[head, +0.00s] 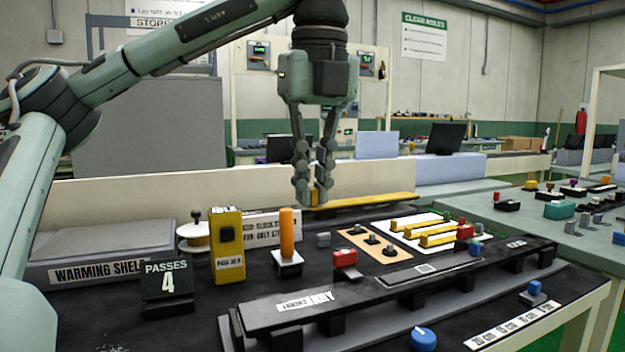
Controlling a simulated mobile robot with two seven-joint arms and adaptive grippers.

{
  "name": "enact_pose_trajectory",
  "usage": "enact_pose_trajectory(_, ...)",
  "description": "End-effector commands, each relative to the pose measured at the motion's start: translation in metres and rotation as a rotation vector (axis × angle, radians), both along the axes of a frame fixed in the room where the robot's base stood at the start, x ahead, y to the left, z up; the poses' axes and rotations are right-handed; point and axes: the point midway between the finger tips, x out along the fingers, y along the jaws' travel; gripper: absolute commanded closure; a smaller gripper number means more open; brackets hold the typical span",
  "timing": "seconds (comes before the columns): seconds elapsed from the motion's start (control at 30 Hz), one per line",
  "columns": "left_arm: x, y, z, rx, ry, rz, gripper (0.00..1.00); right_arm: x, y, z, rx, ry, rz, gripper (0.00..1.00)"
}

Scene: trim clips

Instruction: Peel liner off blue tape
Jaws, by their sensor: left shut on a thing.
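My left gripper (317,196) points straight down over the back of the black workbench. Its fingertips are close together on a small yellow piece (313,190), mostly hidden by the fingers. A long yellow strip (375,202) lies on a dark bar right behind the fingertips; I cannot tell if the held piece is part of it. A small blue block (476,248) sits near the right end of the long black trim bar (370,290). I cannot make out a blue tape or its liner for certain. My right gripper is out of view.
An orange post (287,234), a yellow box (228,246) and a "PASSES 4" sign (167,283) stand at the left. A white board (410,236) holds several yellow strips. A blue knob (424,340) is at the front.

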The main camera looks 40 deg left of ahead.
Motion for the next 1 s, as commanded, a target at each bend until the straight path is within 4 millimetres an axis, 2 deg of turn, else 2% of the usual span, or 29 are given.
enact_pose_trajectory(0.7, 0.000, 0.000, 0.034, 0.000, 0.000, 0.001, 1.00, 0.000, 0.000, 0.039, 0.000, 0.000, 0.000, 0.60)
enact_pose_trajectory(1.0, 0.000, 0.000, 0.047, 0.000, -0.001, 0.000, 1.00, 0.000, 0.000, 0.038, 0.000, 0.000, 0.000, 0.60)
